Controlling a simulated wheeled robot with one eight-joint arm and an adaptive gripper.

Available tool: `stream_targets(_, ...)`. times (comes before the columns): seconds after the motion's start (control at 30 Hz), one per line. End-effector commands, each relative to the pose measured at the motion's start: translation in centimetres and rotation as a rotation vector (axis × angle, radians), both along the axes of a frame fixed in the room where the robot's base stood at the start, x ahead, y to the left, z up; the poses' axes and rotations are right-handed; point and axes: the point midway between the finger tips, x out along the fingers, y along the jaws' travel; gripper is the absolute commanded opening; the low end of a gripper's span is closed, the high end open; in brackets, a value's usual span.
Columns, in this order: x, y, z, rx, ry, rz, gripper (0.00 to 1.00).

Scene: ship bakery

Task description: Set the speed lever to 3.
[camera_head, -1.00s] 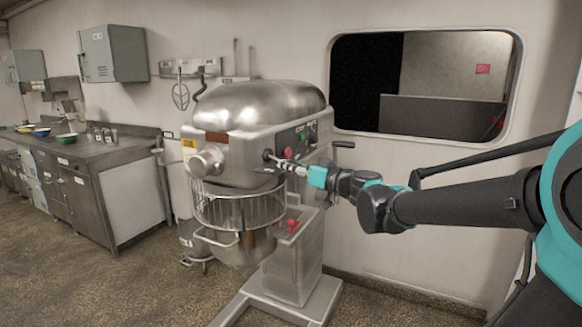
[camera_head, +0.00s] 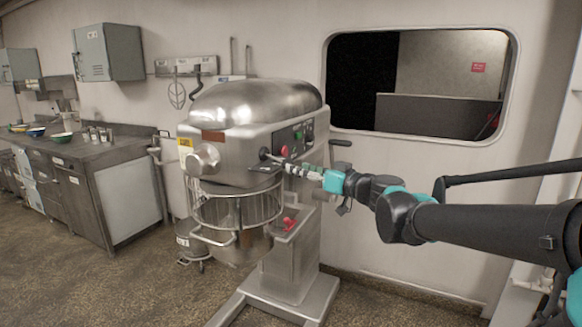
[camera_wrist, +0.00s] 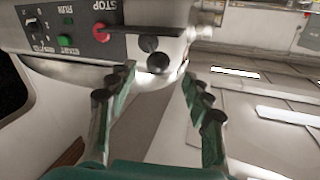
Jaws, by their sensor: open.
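The steel mixer (camera_head: 235,140) stands against the wall, with its control panel facing my arm. A black ball knob (camera_head: 263,153), apparently the speed lever's end, sticks out from the mixer's side. In the wrist view, a black ball (camera_wrist: 157,63) shows beyond my fingertips, beside a round black part (camera_wrist: 148,43) on the housing. My gripper (camera_head: 290,168) is beside the mixer, just right of the knob. In the wrist view my gripper (camera_wrist: 158,85) is open, its fingers spread either side of the ball's line, with nothing between them. I cannot read the lever's setting.
The panel has a red STOP button (camera_wrist: 101,33), a green START button (camera_wrist: 63,40) and a numbered dial (camera_wrist: 35,28). The wire bowl guard (camera_head: 235,208) is below my gripper. A counter (camera_head: 80,155) stands at left; open floor lies in front.

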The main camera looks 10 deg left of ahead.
Motion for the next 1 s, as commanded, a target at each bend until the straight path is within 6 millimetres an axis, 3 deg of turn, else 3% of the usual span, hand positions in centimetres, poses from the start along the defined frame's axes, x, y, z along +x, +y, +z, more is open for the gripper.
stream_targets(0.2, -2.3, -3.1, -0.1, 0.0, 0.0, -0.004, 0.51)
stream_targets(0.4, -3.3, -4.3, 0.0, 0.0, 0.0, -0.002, 0.51)
stream_targets(0.87, -3.7, -4.6, -0.2, -0.003, 0.004, 0.002, 0.51)
stream_targets(1.0, -4.3, -4.5, -3.0, -0.048, 0.071, 0.014, 0.51)
